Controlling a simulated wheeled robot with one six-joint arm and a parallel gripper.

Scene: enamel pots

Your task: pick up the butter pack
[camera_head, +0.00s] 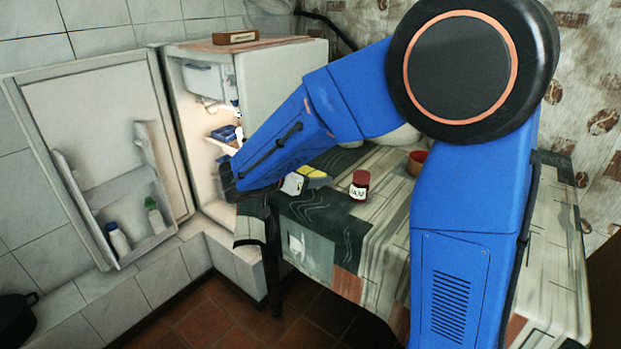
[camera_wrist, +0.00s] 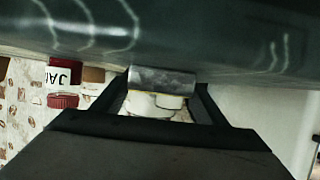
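A pale, silvery block, which I take to be the butter pack (camera_head: 293,184), lies near the table's left end in the head view, just right of my dark wrist. In the wrist view, a grey, foil-like block (camera_wrist: 162,79) appears between the tips of my gripper (camera_wrist: 164,88). The fingers stand wide apart on either side of it; contact with either finger is not clear. The picture is turned over, with the table surface at the top, and the block appears to rest against it. In the head view, my fingertips are mostly hidden by the arm.
A yellow and grey block (camera_head: 314,173) lies just behind the pack. A jam jar (camera_head: 359,186) and a reddish bowl (camera_head: 417,162) stand farther right on the table (camera_head: 330,222). The fridge (camera_head: 275,75) stands open at left, its door (camera_head: 95,125) swung outward.

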